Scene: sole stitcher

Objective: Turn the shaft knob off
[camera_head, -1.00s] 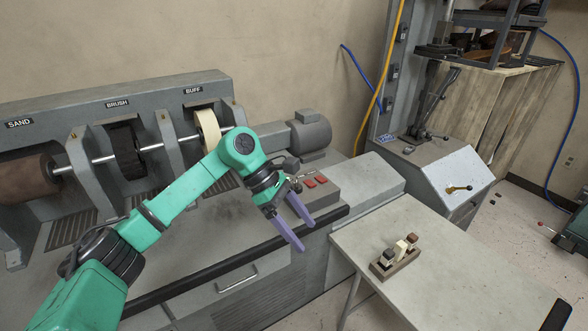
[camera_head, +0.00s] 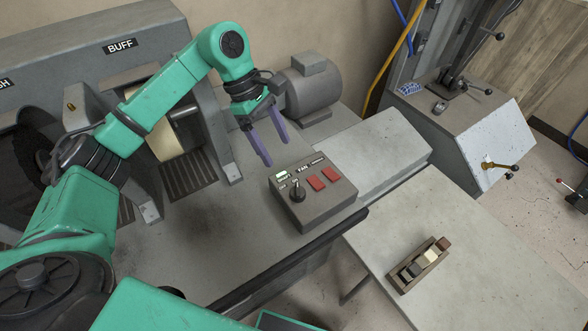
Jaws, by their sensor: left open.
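The shaft knob (camera_head: 297,192) is a small dark knob on top of a grey control box (camera_head: 322,206), with a label strip and a small lit green mark behind it. Two red buttons (camera_head: 316,182) sit on the box to the right of the knob. My left gripper (camera_head: 279,155) has two purple fingers, spread apart and empty. It hangs behind and slightly left of the box, apart from the knob. The knob's exact setting is too small to read. My right gripper is not in view.
A grey motor (camera_head: 307,84) stands behind the gripper. The grinding machine with its BUFF bay (camera_head: 121,46) is at the left. A side table (camera_head: 470,260) at the right holds a small block holder (camera_head: 419,266). The bench left of the box is clear.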

